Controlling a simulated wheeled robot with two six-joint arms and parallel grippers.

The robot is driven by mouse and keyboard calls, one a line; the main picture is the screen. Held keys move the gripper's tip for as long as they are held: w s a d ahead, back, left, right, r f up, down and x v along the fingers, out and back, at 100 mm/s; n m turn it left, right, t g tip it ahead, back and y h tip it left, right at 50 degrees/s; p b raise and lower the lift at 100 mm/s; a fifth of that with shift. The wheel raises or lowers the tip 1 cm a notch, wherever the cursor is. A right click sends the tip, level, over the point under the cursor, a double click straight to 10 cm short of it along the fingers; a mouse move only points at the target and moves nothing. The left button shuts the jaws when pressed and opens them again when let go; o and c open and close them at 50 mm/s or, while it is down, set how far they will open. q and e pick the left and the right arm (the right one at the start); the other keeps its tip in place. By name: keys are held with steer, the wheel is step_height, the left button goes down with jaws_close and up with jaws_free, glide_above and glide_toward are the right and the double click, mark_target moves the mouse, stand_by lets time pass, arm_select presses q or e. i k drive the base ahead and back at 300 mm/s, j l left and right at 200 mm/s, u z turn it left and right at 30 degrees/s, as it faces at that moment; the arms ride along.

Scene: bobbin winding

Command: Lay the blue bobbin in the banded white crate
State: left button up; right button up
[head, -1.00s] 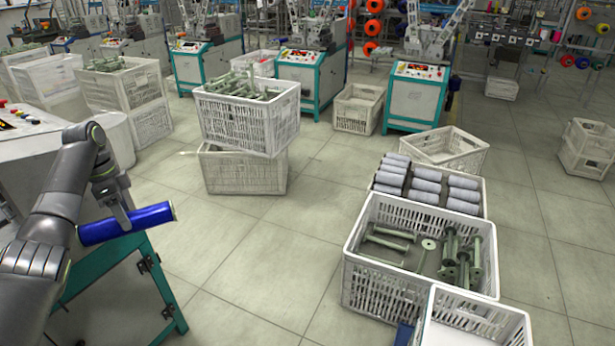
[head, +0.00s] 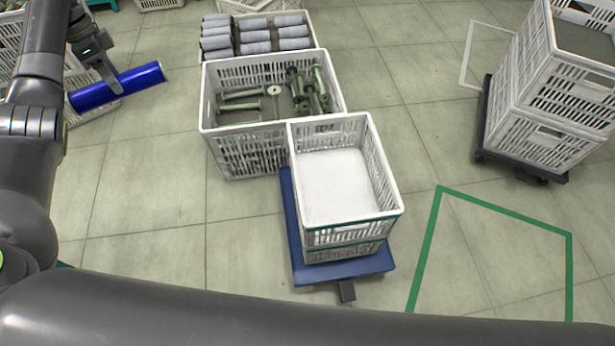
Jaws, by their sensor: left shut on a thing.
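The blue bobbin (head: 140,79) is at the upper left of the head view, held tilted in the air. My left gripper (head: 108,82) is shut on it near its middle. The banded white crate (head: 393,178) stands right of centre, with a green band near the top of its front side. It is open and its pale inside looks empty. It sits on another crate on a blue dolly (head: 310,274). The bobbin is well to the left of this crate and apart from it. My right gripper is not in view.
A white crate (head: 228,153) with several green empty bobbins stands just behind the banded crate. Behind it is a crate of grey-wound bobbins (head: 255,40). Stacked white crates (head: 545,80) stand on a dark dolly at right. A green floor outline (head: 427,235) surrounds clear floor.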

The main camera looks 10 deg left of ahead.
mark_target(360, 187)
steer(key=k+l, duration=0.1)
steer(key=l, duration=0.25)
steer(key=k+l, duration=0.1)
steer(key=l, duration=0.3)
steer(key=l+u, duration=0.1)
steer(key=l, duration=0.3)
steer(key=k+l, duration=0.2)
steer(key=l, duration=0.15)
steer(key=i+l+u, duration=0.15)
steer(key=i+l, duration=0.2)
steer(key=i+l+u, duration=0.1)
steer(key=i+l, duration=0.25)
steer(key=l, duration=0.2)
steer(key=i+l, duration=0.1)
steer(key=i, duration=0.25)
steer(key=j+u, duration=0.05)
